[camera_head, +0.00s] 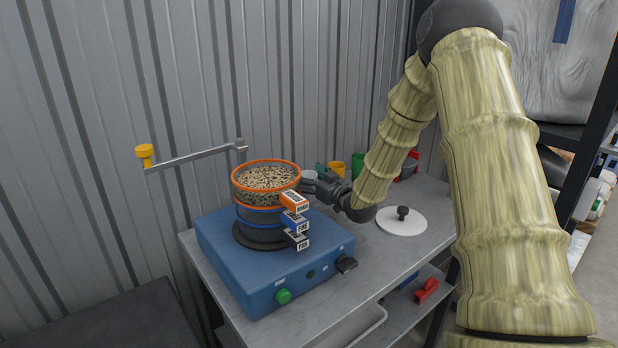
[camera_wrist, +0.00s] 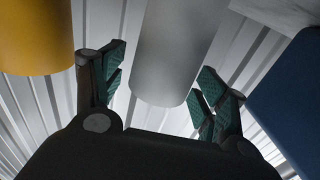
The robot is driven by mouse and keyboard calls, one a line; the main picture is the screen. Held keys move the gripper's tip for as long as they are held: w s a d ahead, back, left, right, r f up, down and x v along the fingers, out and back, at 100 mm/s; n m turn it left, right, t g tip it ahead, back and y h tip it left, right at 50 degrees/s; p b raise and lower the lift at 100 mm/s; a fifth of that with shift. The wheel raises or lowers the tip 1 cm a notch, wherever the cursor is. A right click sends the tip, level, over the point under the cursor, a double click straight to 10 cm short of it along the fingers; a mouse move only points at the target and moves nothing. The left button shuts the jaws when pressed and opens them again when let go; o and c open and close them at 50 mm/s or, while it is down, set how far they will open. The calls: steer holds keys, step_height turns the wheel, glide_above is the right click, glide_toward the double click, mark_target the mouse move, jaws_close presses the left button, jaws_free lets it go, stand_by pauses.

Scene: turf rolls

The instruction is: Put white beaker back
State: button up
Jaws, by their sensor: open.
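The white beaker (camera_head: 310,174) stands on the bench just right of the sieve stack, partly hidden by my gripper. In the wrist view the beaker (camera_wrist: 178,45) is a pale grey-white cylinder between my two fingers. My gripper (camera_head: 318,186) is low beside the sieve stack. In the wrist view my gripper (camera_wrist: 158,82) is open, its green-padded fingers on either side of the beaker with gaps visible. I cannot tell whether either finger touches it.
The blue shaker (camera_head: 240,262) carries orange- and blue-rimmed sieves (camera_head: 266,190) with grain on top. Yellow (camera_head: 336,169) and green (camera_head: 358,165) cups stand behind my gripper. A white lid (camera_head: 402,222) lies on the bench to the right. The corrugated wall (camera_head: 200,90) is close behind.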

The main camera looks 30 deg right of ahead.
steer(key=shift+r, duration=0.1)
steer(key=s, duration=0.8)
steer(key=s+d, duration=0.1)
steer(key=s, duration=0.3)
steer(key=shift+r, duration=0.1)
